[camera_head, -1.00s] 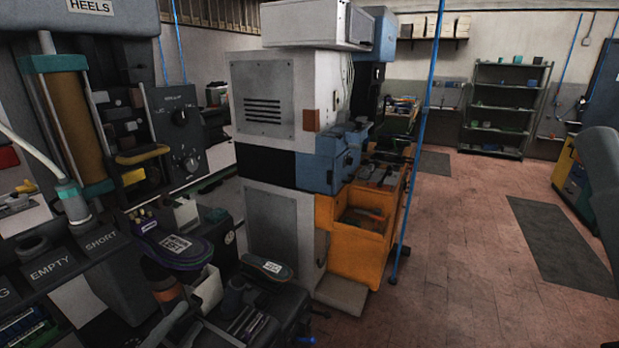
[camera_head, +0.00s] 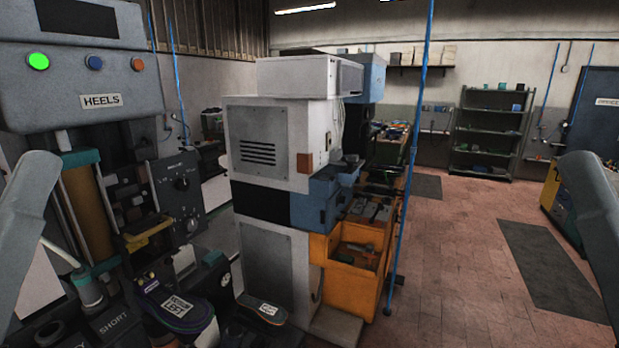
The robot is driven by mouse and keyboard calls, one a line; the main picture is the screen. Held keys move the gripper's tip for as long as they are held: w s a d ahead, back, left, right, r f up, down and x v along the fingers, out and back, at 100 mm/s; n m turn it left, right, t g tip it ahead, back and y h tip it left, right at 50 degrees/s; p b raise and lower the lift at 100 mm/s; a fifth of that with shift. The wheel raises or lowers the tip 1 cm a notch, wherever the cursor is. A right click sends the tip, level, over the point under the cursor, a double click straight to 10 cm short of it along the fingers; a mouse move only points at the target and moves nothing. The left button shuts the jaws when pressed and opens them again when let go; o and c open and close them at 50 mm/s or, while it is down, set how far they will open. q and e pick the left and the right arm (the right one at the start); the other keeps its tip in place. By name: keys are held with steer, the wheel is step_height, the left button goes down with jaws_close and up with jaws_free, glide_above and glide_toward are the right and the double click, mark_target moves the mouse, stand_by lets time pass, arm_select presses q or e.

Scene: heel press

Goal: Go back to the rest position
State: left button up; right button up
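My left arm (camera_head: 27,215) shows at the left edge and my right arm (camera_head: 592,215) at the right edge, both as grey links. Neither gripper is in the picture. A dark shoe part with a white "LEFT" label (camera_head: 178,307) lies at the lower left. A second dark sole-like piece (camera_head: 262,309) with a white label lies to its right.
A grey and white machine (camera_head: 270,150) stands in the centre, with an orange cabinet (camera_head: 345,287) beside it. A thin blue pole (camera_head: 407,190) rises at its right. The tiled floor (camera_head: 470,270) to the right is clear apart from flat dark mats (camera_head: 550,262).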

step_height(320, 180, up, 22)
steer(key=p, duration=1.8)
